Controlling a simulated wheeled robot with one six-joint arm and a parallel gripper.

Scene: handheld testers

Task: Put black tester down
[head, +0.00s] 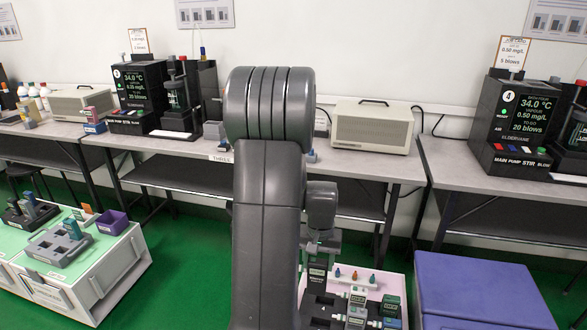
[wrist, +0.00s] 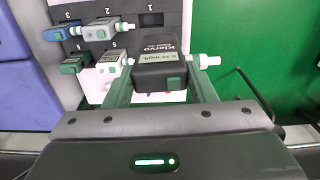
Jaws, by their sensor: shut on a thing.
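The black tester (wrist: 162,70) is between the two fingers of my gripper (wrist: 163,88) in the wrist view. Its grey-green screen reads "0.32 mg/L", with a green button beside it and a pale mouthpiece sticking out on the right. My gripper is shut on it. In the head view my gripper (head: 321,244) is low behind my arm, with the black tester (head: 317,271) under it, above or in the dark numbered rack (head: 318,308). A dark slot by number 1 shows just beyond the tester in the wrist view. I cannot tell whether the tester touches the rack.
A purple-blue box (head: 480,290) stands right of the rack. Green floor lies beyond it.

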